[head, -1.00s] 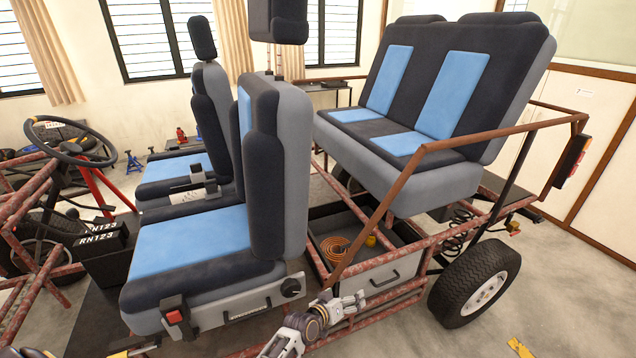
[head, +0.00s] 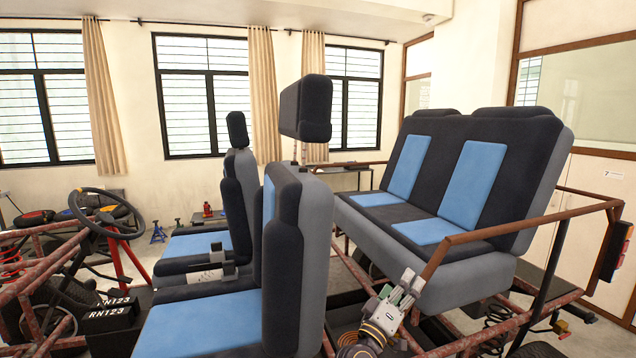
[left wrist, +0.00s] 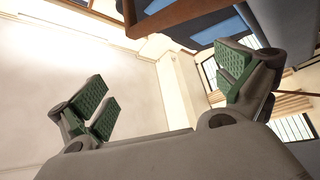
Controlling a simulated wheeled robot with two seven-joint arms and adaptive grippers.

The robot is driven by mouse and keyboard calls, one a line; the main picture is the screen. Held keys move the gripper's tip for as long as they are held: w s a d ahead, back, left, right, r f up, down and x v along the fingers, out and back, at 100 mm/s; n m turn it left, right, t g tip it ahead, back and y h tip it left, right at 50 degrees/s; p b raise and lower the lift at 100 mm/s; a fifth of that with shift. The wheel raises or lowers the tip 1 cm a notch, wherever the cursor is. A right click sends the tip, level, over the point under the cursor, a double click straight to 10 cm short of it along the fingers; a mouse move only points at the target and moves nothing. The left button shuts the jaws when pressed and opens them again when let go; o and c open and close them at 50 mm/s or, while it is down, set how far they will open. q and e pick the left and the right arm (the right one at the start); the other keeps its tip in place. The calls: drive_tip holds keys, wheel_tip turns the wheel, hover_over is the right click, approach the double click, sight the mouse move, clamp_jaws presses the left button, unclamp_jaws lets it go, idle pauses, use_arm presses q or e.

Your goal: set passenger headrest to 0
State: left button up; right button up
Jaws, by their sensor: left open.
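The passenger headrest (head: 306,108) is a dark block raised well above the near front seat's backrest (head: 298,250). A thin stem (head: 303,152) shows between the two. My left gripper (head: 410,282) is at the lower middle-right in the head view, apart from the headrest and to its lower right, close to the rusty frame tube. In the left wrist view, my left gripper (left wrist: 168,90) has its green-padded fingers wide apart with nothing between them. The headrest cannot be made out in the left wrist view. My right gripper is not in view.
A rusty tube (head: 470,235) rises beside my left gripper, in front of the blue-and-black rear bench (head: 450,262). The other front seat (head: 239,190) and the steering wheel (head: 106,213) are to the left. The air above the near seat's right side is clear.

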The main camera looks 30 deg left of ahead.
use_arm(q)
wheel_tip(320, 180, up, 10)
drive_tip(key=a+n+t+y, duration=0.2)
drive_tip(key=n+t+y, duration=0.1)
drive_tip(key=n, duration=0.1)
drive_tip(key=n+g+y+p, duration=0.1)
drive_tip(key=n+g+y, duration=1.3)
drive_tip(key=n, duration=1.9)
approach(319, 113)
wheel_tip(319, 113, down, 6)
drive_tip(key=t+y, duration=0.4)
drive_tip(key=shift+a+r, duration=0.1)
drive_tip(key=shift+r, duration=0.05)
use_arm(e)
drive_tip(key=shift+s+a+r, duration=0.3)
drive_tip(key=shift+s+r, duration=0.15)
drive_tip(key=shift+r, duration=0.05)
use_arm(q)
drive_tip(key=shift+t, duration=0.3)
drive_tip(key=p+x, duration=0.3)
drive_tip(key=x, duration=0.9)
drive_tip(key=shift+a+r+p, duration=0.15)
drive_tip(key=shift+r+p, duration=0.1)
drive_tip(key=shift+p, duration=0.15)
drive_tip(key=shift+w+a+r, duration=0.2)
drive_tip(key=shift+w+a, duration=0.3)
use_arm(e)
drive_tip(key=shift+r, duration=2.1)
use_arm(q)
drive_tip(key=shift+c, duration=0.3)
